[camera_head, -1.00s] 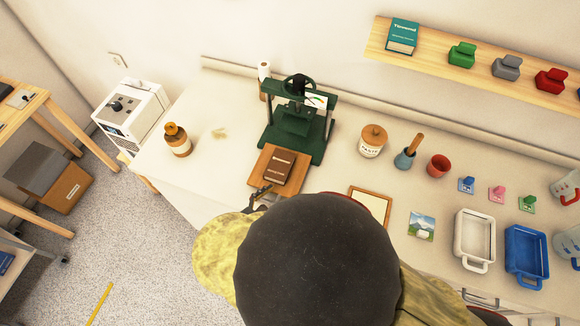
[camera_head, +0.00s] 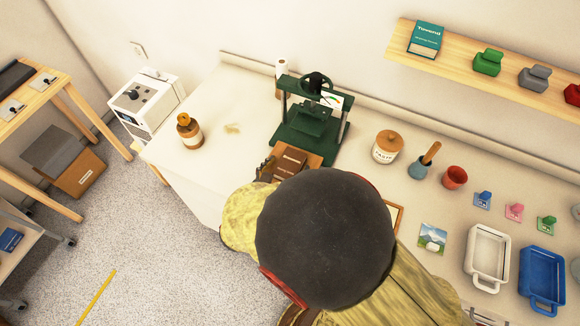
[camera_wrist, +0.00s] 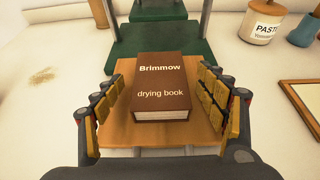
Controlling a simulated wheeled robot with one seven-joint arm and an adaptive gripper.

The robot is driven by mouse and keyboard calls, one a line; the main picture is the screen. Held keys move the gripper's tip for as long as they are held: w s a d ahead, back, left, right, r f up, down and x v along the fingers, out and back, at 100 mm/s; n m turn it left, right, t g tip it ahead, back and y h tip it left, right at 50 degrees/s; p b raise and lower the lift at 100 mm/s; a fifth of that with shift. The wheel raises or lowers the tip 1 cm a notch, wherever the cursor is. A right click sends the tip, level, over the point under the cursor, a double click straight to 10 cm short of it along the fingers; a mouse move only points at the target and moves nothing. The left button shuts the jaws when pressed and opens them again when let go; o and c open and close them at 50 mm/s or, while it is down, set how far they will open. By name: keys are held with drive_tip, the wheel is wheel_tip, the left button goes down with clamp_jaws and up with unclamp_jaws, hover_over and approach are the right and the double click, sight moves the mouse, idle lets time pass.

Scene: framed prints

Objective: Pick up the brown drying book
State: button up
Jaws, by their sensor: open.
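The brown drying book (camera_wrist: 161,85) lies flat on a wooden board (camera_wrist: 120,133) in the wrist view, with "Brimmow drying book" on its cover. In the head view the book (camera_head: 290,159) is partly hidden behind a dark round shape. My gripper (camera_wrist: 160,108) is open, with one yellow-padded finger on each side of the book. A gap shows between the left finger and the book; the right finger is close to the book's right side, and I cannot tell whether it touches. In the head view a bit of my gripper (camera_head: 266,168) shows at the board's left edge.
A green press (camera_head: 310,128) stands just behind the board. A paste jar (camera_head: 387,147), a blue pot (camera_head: 419,167) and a red cup (camera_head: 454,177) stand to the right. A brown bottle (camera_head: 189,131) stands to the left. The counter between bottle and press is mostly clear.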

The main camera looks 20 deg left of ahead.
drive_tip(key=shift+w+f, duration=0.1)
drive_tip(key=shift+w, duration=0.25)
drive_tip(key=shift+c, duration=0.6)
drive_tip(key=c, duration=1.4)
drive_tip(key=shift+o, duration=0.2)
